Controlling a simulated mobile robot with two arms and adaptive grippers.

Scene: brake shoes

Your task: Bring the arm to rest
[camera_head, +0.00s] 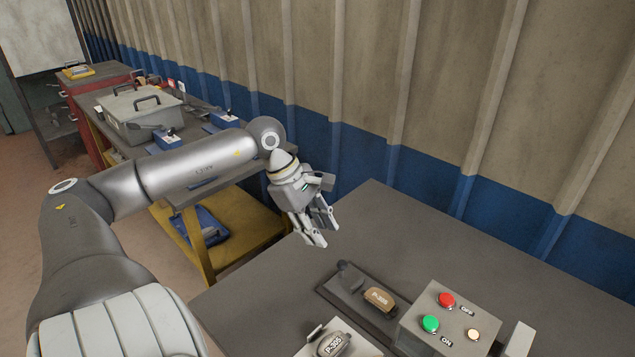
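My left arm reaches in from the left, and its gripper (325,232) hangs above the far-left part of the grey table (375,220). Its fingers point down and stand apart, with nothing seen between them. A tan brake shoe marked P-305 (380,299) sits on a dark fixture (345,279), to the right of and below the gripper in the picture. Another part marked P-305 (331,344) lies on a light plate at the bottom edge, partly cut off. My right gripper is not in view.
A control box (445,320) with red, green and small lit buttons stands at the lower right. A corrugated wall (420,130) runs behind the table. A workbench with a grey toolbox (140,112) and blue items stands at the left back. The table's far middle is clear.

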